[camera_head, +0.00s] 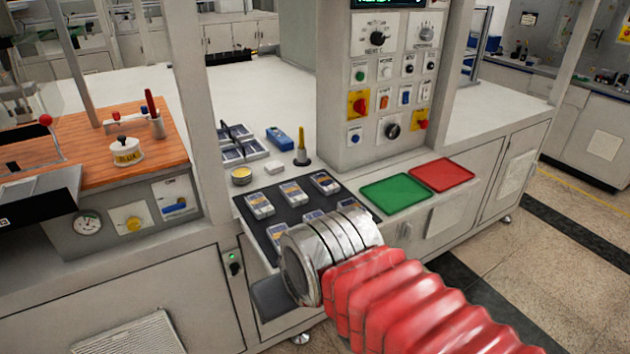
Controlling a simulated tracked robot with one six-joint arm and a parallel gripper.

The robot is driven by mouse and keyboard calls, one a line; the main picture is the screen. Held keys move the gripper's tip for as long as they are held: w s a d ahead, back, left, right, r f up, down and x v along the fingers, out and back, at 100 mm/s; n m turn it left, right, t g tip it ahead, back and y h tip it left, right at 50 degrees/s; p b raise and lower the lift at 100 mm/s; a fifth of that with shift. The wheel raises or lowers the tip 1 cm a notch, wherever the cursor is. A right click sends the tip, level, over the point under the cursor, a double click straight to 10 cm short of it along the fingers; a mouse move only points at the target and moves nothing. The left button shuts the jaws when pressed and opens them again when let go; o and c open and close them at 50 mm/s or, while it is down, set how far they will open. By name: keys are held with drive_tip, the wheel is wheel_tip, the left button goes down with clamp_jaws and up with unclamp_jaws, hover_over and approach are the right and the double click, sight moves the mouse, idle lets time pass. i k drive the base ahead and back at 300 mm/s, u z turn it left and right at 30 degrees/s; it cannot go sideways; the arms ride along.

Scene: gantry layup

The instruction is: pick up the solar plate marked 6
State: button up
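Several small plates with pale and dark faces lie in rows on a black mat (240,203) on the worktop. In the back row are a left plate (259,205), a middle plate (293,193) and a right plate (325,182). In the front row, a left plate (277,233) and others are partly covered by my arm. Any numbers on the plates are too small to read, so I cannot tell which is marked 6. My red-sleeved arm with its silver joint reaches in from the lower right, in front of the mat. My gripper's fingers do not show.
A green tray (396,193) and a red tray (441,175) lie right of the mat, below a control panel (393,85). Behind the mat are a yellow tin (241,176), a blue device (279,138) and a yellow-topped post (301,147). A wooden bench (85,140) stands left.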

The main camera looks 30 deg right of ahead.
sight(324, 182)
drive_tip(key=i, duration=0.9)
drive_tip(key=z, duration=0.05)
